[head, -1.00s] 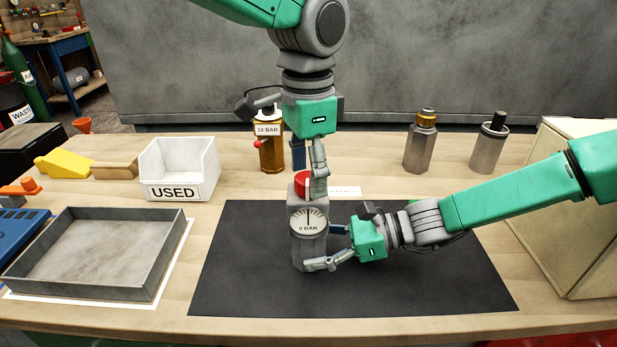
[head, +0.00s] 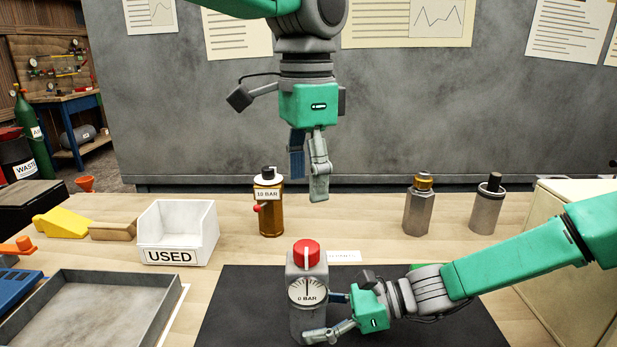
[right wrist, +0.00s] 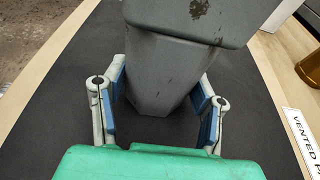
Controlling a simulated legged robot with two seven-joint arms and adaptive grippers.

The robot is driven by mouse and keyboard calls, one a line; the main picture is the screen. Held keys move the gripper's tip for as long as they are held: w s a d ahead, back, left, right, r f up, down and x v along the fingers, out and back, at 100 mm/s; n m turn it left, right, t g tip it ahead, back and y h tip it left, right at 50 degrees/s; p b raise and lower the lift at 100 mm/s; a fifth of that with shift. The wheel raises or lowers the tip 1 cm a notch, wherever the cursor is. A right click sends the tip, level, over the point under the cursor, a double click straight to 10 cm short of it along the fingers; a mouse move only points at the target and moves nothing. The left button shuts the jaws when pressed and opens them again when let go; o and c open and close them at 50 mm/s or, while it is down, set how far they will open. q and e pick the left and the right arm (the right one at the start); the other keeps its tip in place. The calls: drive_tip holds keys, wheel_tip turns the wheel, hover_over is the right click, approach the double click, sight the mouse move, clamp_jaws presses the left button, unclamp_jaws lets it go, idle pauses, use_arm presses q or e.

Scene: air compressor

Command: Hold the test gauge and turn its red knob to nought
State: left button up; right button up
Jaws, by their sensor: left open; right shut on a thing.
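The test gauge (head: 308,318) is a grey upright block on the black mat (head: 245,300). Its round dial, labelled 0 BAR, faces me, with the needle pointing straight up. The red knob (head: 306,252) sits on top, its white mark in line towards me. My right gripper (head: 335,315) is shut on the gauge's body from the right. In the right wrist view its blue pads (right wrist: 160,95) stand on either side of the grey body. My left gripper (head: 308,180) is open and empty, above the knob and clear of it.
An amber bottle (head: 270,208) labelled 10 BAR stands behind the gauge. A white USED bin (head: 178,235) and a grey tray (head: 60,310) are at left. Two metal canisters (head: 418,208) (head: 487,205) stand at back right. A cream box (head: 560,240) is at far right.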

drive_tip(key=o, duration=1.1)
